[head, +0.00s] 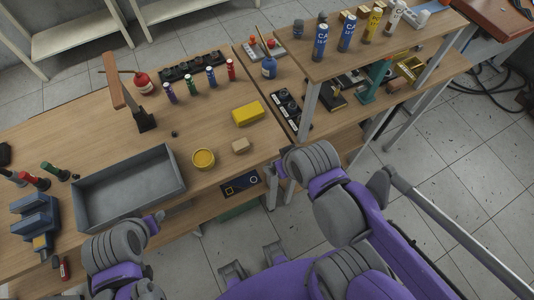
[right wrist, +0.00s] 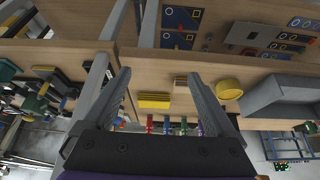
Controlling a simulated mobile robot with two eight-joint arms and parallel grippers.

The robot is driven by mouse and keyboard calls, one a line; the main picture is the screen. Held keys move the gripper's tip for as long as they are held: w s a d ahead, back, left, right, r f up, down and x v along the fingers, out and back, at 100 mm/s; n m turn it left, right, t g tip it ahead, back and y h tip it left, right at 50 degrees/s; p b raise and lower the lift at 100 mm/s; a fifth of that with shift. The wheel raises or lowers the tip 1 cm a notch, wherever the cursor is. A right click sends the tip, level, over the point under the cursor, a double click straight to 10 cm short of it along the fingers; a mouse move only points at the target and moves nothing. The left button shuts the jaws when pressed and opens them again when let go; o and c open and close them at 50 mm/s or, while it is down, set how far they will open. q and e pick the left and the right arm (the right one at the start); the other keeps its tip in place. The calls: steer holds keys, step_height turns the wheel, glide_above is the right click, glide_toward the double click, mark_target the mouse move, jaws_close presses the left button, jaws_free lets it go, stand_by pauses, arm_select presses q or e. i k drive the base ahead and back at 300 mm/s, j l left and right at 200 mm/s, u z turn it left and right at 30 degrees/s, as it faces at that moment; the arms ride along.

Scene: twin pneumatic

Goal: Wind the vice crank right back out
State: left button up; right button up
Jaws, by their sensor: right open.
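The blue vice (head: 36,214) stands at the lower left of the bench in the head view, left of the grey tray. A small yellowish part shows at its near end; I cannot make out the crank clearly. My left gripper (head: 152,222) is near the tray's front edge, right of the vice and apart from it; its fingers are too small to read. My right gripper (head: 275,182) is by the bench's right front edge, far from the vice. In the right wrist view the right gripper (right wrist: 160,74) has its fingers wide apart with nothing held.
The grey tray (head: 128,187) lies between the vice and a yellow round tub (head: 203,159). A yellow box (head: 248,114) and a tan block (head: 241,146) lie farther right. Screwdrivers (head: 34,180) stand behind the vice. A raised shelf (head: 350,57) holds several cans.

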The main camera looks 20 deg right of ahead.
mark_target(44, 258)
steer(key=u, duration=2.05)
steer(key=j+u, duration=0.1)
steer(key=j, duration=0.25)
steer(key=i+j+u, duration=0.1)
steer(key=j, duration=0.2)
steer(key=i+j, duration=0.15)
steer(key=j, duration=0.2)
steer(key=u, duration=0.05)
